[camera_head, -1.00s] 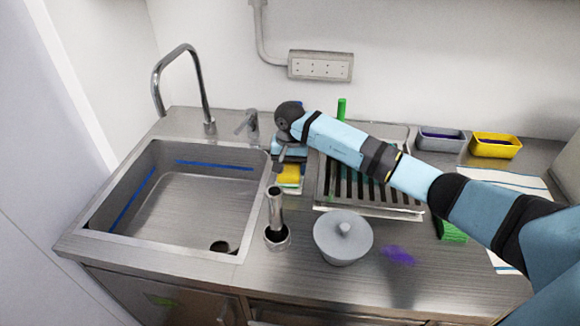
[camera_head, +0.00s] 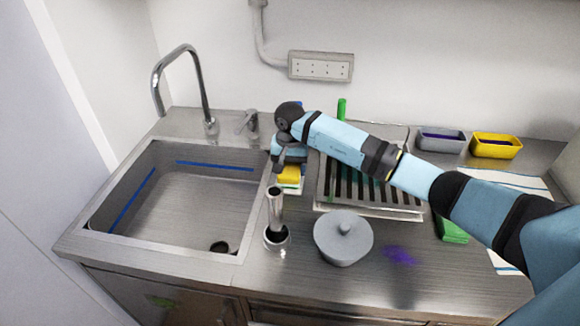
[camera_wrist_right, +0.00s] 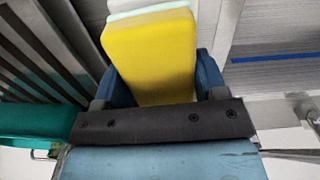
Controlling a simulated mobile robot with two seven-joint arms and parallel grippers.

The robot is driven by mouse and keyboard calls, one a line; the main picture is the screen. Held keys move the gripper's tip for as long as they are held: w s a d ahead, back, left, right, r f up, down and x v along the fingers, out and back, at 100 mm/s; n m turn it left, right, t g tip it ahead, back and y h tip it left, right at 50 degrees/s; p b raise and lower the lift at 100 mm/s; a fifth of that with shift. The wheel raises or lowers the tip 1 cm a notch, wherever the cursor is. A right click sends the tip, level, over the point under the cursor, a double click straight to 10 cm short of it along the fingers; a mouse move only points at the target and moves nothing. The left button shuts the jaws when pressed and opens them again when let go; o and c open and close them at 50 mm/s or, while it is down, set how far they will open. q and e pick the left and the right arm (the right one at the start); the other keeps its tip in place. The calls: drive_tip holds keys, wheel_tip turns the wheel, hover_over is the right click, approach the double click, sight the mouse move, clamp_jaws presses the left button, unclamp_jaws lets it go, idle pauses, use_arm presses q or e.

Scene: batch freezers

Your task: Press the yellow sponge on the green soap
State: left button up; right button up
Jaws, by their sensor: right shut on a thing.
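The yellow sponge (camera_head: 289,174) is between the sink and the drying rack, under my right gripper (camera_head: 288,160). In the right wrist view the sponge (camera_wrist_right: 155,62) stands between the two blue fingers of my right gripper (camera_wrist_right: 157,78), which is shut on it. A pale green layer (camera_wrist_right: 150,12), which looks like the green soap, shows just beyond the sponge's far end, with a white piece past it. They look touching or very close, but the contact is hidden. My left gripper is not in view.
The sink basin (camera_head: 170,205) lies left, with a tap behind it. A drying rack (camera_head: 375,205) is close on the right. A metal cylinder (camera_head: 276,208) and a grey lidded pot (camera_head: 343,240) stand in front. A green block (camera_head: 453,231) lies further right.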

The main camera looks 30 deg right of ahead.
sight(290, 165)
drive_tip(key=shift+r+p, duration=1.35)
drive_tip(key=shift+r, duration=2.1)
